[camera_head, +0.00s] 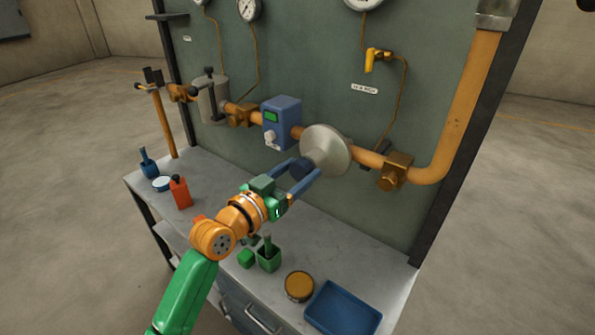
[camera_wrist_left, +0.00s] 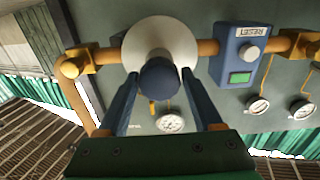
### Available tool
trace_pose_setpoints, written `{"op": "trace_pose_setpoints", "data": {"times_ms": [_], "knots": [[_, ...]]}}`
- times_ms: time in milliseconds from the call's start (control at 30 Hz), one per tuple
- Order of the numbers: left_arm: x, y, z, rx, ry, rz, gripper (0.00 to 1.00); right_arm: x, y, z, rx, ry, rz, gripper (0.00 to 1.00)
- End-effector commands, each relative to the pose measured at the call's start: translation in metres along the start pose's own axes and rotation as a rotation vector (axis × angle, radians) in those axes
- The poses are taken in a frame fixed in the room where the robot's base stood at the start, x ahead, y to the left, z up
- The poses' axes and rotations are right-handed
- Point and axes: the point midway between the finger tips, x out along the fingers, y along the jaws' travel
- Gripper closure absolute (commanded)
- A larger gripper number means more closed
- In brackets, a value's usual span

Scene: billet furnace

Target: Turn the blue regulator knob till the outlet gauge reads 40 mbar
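The dark blue regulator knob (camera_head: 301,168) sits on the front of the pale round regulator body (camera_head: 330,148) on the orange pipe. In the left wrist view the knob (camera_wrist_left: 159,78) is in the middle, before the regulator disc (camera_wrist_left: 160,33). My left gripper (camera_head: 297,172) is open, with one finger on each side of the knob; gaps show between fingers and knob in the wrist view (camera_wrist_left: 160,82). A gauge (camera_head: 362,3) above the regulator is cut off by the top edge; it also shows in the wrist view (camera_wrist_left: 170,124), too small to read. My right gripper is out of view.
A blue box (camera_head: 282,122) with a green window and a button, labelled RESET, is left of the regulator. A yellow valve (camera_head: 375,57) is above right. The bench holds a red bottle (camera_head: 180,192), a yellow tin (camera_head: 299,286), green containers (camera_head: 269,257) and a blue tray (camera_head: 342,310).

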Motion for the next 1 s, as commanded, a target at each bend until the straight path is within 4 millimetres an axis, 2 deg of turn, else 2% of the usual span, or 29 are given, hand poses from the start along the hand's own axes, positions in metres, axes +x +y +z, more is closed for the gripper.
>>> {"op": "trace_pose_setpoints", "data": {"times_ms": [33,200,267,400,500,767,800,900,1000], "knots": [[0.0,0.0,0.0,0.0,0.0,0.0,0.49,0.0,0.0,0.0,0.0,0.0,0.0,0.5],[0.0,0.0,0.0,0.0,0.0,-0.001,0.95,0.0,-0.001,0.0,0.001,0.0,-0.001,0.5],[0.0,0.0,0.001,0.011,0.0,-0.001,0.97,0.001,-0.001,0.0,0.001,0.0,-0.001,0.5],[0.0,-0.001,0.004,0.226,0.0,-0.002,0.97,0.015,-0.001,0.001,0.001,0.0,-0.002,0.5],[0.0,-0.001,0.001,0.347,0.0,-0.001,0.97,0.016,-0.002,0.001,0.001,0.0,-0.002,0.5],[0.0,0.0,0.0,0.368,0.001,0.0,0.97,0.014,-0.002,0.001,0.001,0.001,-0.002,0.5],[0.0,0.0,0.0,0.368,0.001,0.0,0.36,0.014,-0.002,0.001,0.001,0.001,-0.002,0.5],[0.0,0.0,0.0,0.367,0.001,0.0,0.11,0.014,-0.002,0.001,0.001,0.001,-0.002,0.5],[0.0,0.0,0.0,0.367,0.001,0.0,0.11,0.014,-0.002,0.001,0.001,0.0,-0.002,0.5]]}}
